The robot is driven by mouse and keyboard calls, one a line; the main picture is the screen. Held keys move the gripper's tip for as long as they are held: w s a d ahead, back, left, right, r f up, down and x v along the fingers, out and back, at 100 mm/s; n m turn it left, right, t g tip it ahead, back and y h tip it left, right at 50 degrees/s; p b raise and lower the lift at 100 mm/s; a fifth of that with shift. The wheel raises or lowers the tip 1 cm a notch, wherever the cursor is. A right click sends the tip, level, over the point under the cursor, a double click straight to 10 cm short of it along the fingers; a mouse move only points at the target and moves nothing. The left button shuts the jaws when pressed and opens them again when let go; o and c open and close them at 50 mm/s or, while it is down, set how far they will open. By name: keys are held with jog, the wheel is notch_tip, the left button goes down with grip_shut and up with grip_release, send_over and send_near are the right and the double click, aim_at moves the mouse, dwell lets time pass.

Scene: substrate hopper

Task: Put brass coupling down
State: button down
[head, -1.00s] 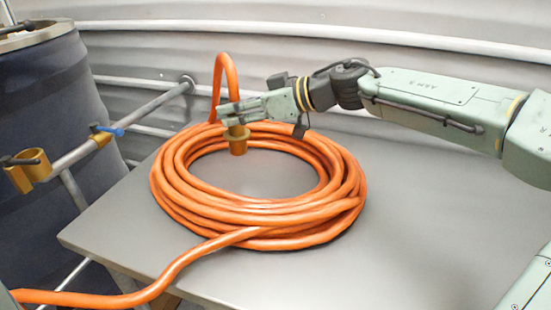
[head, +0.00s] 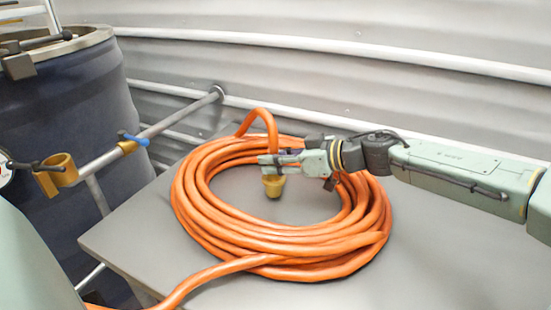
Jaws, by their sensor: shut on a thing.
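The brass coupling (head: 273,186) is a short, yellow-brown piece at the end of the orange hose (head: 330,252). My gripper (head: 270,160) is shut at the hose end, just above the coupling, which hangs below the fingers. The coupling is over the open middle of the coil, low near the grey tabletop (head: 230,192). I cannot tell whether its lower end touches the top. The hose end loops up behind my gripper and back down to the coil.
A blue drum (head: 75,110) stands at the left. A metal pipe (head: 150,132) with a blue-handled valve (head: 132,138) and a brass fitting (head: 57,175) runs beside it. A ribbed grey wall (head: 380,75) closes the back. The table's right front is bare.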

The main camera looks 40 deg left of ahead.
jog(key=shift+f, duration=0.2)
jog(key=shift+f, duration=0.1)
jog(key=shift+f, duration=0.1)
jog(key=c, duration=1.3)
grip_release()
jog(key=shift+f, duration=0.1)
